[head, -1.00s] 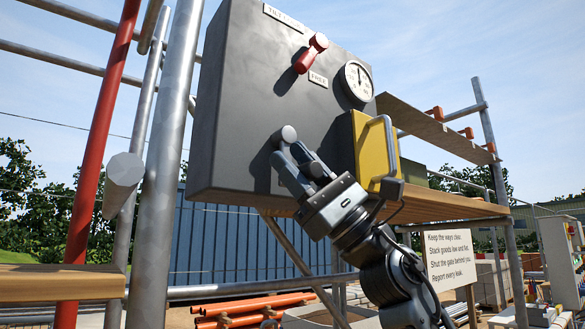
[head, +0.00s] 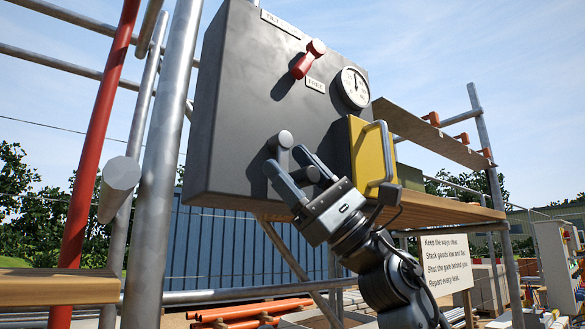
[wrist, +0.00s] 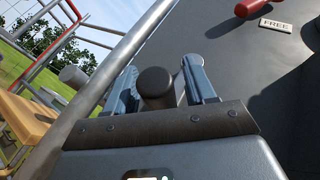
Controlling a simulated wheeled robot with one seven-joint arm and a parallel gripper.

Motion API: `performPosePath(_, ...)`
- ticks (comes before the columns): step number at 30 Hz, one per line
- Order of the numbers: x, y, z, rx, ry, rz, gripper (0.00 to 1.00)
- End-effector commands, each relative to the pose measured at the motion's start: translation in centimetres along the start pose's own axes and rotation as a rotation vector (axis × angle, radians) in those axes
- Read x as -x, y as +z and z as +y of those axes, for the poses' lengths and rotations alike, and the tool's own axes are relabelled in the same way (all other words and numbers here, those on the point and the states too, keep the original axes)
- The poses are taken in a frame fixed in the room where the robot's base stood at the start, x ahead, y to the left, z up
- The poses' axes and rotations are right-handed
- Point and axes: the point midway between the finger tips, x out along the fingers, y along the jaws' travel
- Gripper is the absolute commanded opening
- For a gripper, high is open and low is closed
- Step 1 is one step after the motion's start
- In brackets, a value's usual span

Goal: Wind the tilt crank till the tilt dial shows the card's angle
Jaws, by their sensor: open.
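The tilt crank (head: 285,139) shows its grey round end on the dark panel's lower part; much of the crank is hidden by my gripper. My gripper (head: 286,160) is open, its fingers spread just below that end. In the wrist view a dark round grip (wrist: 155,84) stands between the two open fingers, with a gap on each side. The white tilt dial (head: 353,87) is at the panel's upper right; its needle points roughly upward, and its figures are too small to read. I cannot make out a card with an angle.
A red lever (head: 309,59) sits above the crank beside a plate reading "FREE" (head: 315,85). A yellow box (head: 366,160) with a grey handle stands close right of my gripper. Scaffold poles (head: 160,170) rise at left. A notice board (head: 445,263) hangs lower right.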

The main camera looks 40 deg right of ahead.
Motion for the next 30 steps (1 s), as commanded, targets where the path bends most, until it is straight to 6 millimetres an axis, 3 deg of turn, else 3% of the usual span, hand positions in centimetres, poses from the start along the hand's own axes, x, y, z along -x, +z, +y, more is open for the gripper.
performPosePath(13, 6.7, -0.1, 0.1, 0.000, -0.002, 0.001, 0.55)
performPosePath(30, 7.5, 0.0, 0.0, 0.000, 0.000, 0.000, 0.55)
